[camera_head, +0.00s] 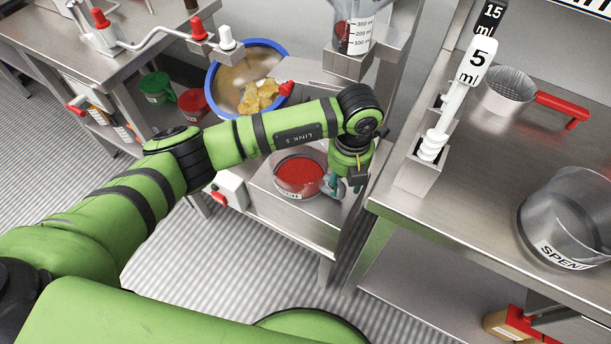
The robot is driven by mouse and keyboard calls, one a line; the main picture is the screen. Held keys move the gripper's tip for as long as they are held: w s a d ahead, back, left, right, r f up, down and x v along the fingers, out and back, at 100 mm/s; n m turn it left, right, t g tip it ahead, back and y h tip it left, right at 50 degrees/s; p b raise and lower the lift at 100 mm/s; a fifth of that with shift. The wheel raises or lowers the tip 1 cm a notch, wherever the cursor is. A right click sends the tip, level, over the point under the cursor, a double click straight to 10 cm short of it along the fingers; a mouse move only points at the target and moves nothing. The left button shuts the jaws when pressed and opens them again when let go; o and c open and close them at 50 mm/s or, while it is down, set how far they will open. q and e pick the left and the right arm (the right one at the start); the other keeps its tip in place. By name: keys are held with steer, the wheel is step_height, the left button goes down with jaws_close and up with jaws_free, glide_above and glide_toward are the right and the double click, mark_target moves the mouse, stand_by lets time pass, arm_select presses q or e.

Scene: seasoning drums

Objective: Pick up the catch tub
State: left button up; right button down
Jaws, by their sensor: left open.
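A clear round tub with red powder in it, which looks like the catch tub (299,176), sits on a low steel stand. My left arm reaches in from the left, and its wrist bends down at the tub's right side. My left gripper (337,186) is open at the tub's right rim. It is partly hidden by the wrist, and I cannot tell whether a finger touches the tub. My forearm passes just above the tub's far side. My right gripper is not in view.
A blue-rimmed drum (247,80) with yellow chips stands behind my forearm. A graduated hopper (354,36) is above the stand.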

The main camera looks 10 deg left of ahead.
mark_target(341, 193)
arm_select(q)
step_height(341, 193, down, 6)
steer(key=shift+r, duration=0.15)
jaws_close()
